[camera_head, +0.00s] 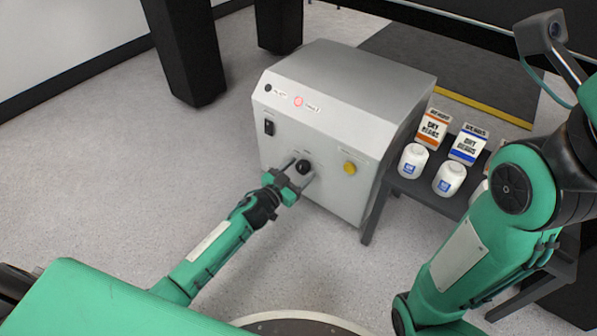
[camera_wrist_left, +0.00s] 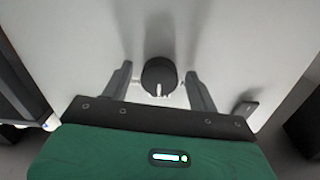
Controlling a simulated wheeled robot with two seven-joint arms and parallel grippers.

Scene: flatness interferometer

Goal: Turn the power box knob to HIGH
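The power box (camera_head: 325,120) is a light grey cabinet on the floor in the middle of the head view. Its black knob (camera_head: 303,167) is low on the front face; in the left wrist view the knob (camera_wrist_left: 158,76) has a white mark pointing down in the picture. My left gripper (camera_head: 298,170) is at the front face with its fingers open on both sides of the knob. In the wrist view the left gripper (camera_wrist_left: 160,85) shows gaps between each finger and the knob. The labels around the knob are too small to read. My right gripper is out of view.
The box also has a lit red lamp (camera_head: 298,101), a black rocker switch (camera_head: 268,127) and a yellow button (camera_head: 349,168). The floor at the left is clear.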

